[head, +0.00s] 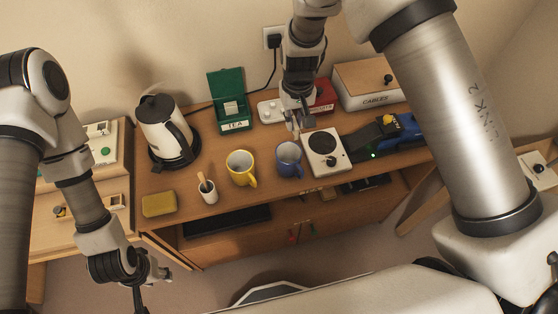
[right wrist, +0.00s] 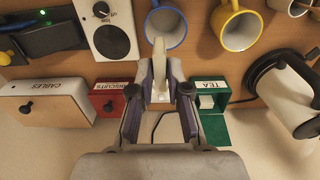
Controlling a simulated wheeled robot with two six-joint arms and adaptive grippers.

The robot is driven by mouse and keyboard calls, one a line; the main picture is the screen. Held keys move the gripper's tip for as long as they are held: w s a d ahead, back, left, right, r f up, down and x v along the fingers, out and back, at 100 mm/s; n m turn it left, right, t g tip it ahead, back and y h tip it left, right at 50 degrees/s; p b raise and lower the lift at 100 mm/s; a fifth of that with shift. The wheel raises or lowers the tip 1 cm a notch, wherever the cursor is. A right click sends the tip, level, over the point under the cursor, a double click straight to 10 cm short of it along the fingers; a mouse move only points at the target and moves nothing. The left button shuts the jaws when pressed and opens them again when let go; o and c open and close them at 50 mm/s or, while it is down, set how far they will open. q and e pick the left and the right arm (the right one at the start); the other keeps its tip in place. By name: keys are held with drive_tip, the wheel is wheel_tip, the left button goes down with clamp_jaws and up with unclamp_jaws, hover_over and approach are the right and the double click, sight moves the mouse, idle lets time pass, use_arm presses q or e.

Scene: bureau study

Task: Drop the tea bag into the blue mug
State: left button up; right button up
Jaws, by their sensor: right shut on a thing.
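The blue mug (head: 289,170) stands upright on the desk, right of the yellow mug; in the right wrist view the blue mug (right wrist: 165,24) is at the top. My right gripper (head: 294,127) is just behind the blue mug and above the desk. In the right wrist view my right gripper (right wrist: 158,86) is shut on a pale, whitish tea bag (right wrist: 159,58), which points towards the mug's rim. The green tea box (head: 235,110) stands open behind the mugs with a pale bag in it. My left gripper (head: 148,277) hangs in front of the desk, away from the mugs; its jaw opening is unclear.
The yellow mug (head: 240,174) stands close left of the blue mug. A white box with a dial (head: 325,152) stands close right. A red biscuits tin (head: 323,97), cables box (head: 368,88), kettle (head: 164,129), spoon cup (head: 208,192) and yellow sponge (head: 158,204) surround them.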

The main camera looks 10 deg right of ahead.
drive_tip(key=f+b, duration=0.5)
drive_tip(key=shift+w+d+f, duration=0.2)
drive_tip(key=shift+f, duration=0.15)
drive_tip(key=shift+w+f+b, duration=0.1)
drive_tip(key=shift+f+b, duration=0.2)
drive_tip(key=shift+b, duration=0.05)
drive_tip(key=shift+w+d+f, duration=0.15)
drive_tip(key=shift+w+d, duration=0.1)
drive_tip(key=shift+d, duration=0.1)
drive_tip(key=o, duration=0.6)
drive_tip(key=shift+s, duration=0.1)
drive_tip(key=shift+o, duration=0.6)
drive_tip(key=shift+s+a+r, duration=0.15)
drive_tip(key=shift+r, duration=0.05)
use_arm(q)
drive_tip(key=f, duration=0.5)
drive_tip(key=shift+w+d, duration=0.35)
